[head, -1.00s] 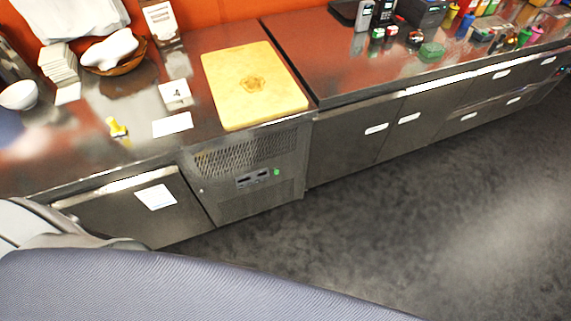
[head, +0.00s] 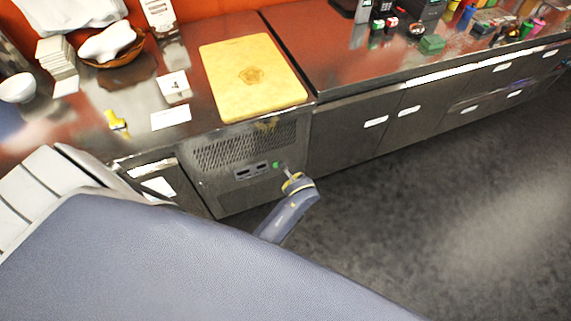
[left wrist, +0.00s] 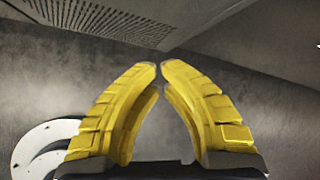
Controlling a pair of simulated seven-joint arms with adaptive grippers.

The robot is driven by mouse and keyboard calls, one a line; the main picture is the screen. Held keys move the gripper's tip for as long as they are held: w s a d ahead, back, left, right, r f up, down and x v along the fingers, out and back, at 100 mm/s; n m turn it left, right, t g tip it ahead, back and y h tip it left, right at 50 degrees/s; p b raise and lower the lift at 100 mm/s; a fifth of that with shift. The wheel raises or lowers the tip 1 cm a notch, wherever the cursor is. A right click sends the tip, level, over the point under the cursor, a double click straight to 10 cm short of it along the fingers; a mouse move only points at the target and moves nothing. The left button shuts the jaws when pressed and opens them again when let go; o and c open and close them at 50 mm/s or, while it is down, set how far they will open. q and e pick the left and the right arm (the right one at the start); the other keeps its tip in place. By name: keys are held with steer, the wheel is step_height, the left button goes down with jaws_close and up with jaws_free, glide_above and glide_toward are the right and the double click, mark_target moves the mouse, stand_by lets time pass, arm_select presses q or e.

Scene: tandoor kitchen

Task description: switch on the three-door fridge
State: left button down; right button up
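The fridge is a low steel counter unit; its machine panel (head: 225,185) has a vent grille (head: 240,146), a small dark control strip (head: 252,171) and a round green switch (head: 276,165) right of the strip. My left gripper (head: 286,170) is in front of this panel, its tips just right of and slightly below the green switch. I cannot tell whether they touch it. In the left wrist view the yellow fingers (left wrist: 158,68) meet at their tips with nothing between them. The grille (left wrist: 95,18) shows at the top there; the switch is not visible. My right gripper is not in view.
A yellow cutting board (head: 254,78) lies on the counter above the panel. A small yellow object (head: 116,120), cards and a basket (head: 112,56) are to its left. Drawer fronts (head: 395,120) run to the right. The dark floor (head: 440,210) before them is clear.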

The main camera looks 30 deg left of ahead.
mark_target(276, 165)
arm_select(q)
steer(key=shift+s+a+r+m+g+y, duration=0.25)
steer(key=shift+s+a+r+m+y, duration=0.25)
steer(key=shift+m, duration=0.6)
steer(key=shift+s+a+r+m+g+y, duration=0.2)
steer(key=shift+a+m, duration=0.4)
steer(key=shift+m, duration=0.5)
steer(key=shift+f, duration=0.1)
steer(key=w+a+r+x, duration=0.1)
steer(key=x, duration=1.1)
steer(key=shift+w+a, duration=0.3)
steer(key=shift+a, duration=0.2)
